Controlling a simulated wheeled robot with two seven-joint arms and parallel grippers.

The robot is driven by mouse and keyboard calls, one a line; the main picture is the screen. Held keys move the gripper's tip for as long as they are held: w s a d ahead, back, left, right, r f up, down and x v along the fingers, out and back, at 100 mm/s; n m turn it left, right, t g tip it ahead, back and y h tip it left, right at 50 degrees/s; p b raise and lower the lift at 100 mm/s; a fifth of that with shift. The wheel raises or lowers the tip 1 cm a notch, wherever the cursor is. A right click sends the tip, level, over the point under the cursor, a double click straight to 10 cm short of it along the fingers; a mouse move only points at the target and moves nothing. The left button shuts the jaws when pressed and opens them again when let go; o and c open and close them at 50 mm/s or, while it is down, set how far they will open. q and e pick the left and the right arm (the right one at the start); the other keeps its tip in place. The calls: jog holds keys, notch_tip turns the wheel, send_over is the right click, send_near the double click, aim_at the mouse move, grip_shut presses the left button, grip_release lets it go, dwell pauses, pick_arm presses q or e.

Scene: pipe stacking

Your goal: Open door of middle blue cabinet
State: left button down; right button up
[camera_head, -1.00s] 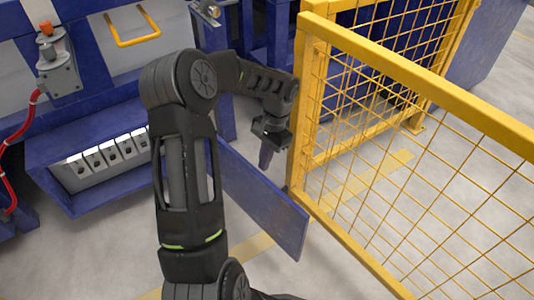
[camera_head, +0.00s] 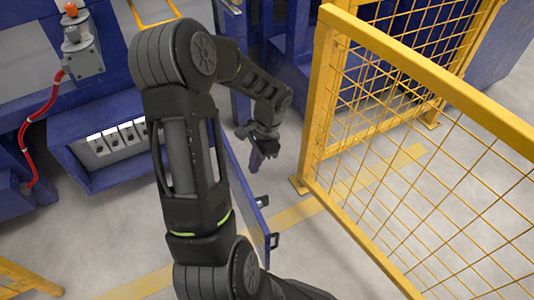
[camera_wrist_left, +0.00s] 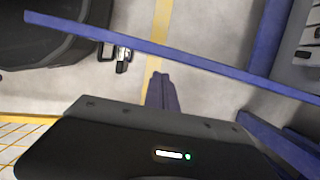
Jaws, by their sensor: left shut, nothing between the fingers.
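The blue cabinet (camera_head: 78,150) is low on the left in the head view, its front open. Its blue door (camera_head: 239,185) stands swung out from the cabinet's right side, seen nearly edge-on, with dark handles on its right face. My arm covers part of the cabinet and door. My left gripper (camera_head: 256,163) is shut and empty, pointing down just right of the door. In the left wrist view the door (camera_wrist_left: 200,66) is a thin blue strip with a handle (camera_wrist_left: 123,58); the shut fingers (camera_wrist_left: 161,92) point toward it, seemingly apart from it. My right gripper is not in view.
White slotted blocks (camera_head: 118,138) are inside the cabinet. A yellow mesh fence (camera_head: 318,115) stands close to the right of my left gripper. A red hose (camera_head: 30,130) hangs at the left. Grey floor (camera_head: 310,255) is clear between door and fence.

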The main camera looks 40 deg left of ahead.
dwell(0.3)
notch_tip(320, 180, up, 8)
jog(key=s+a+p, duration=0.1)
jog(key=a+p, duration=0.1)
jog(key=p, duration=0.6)
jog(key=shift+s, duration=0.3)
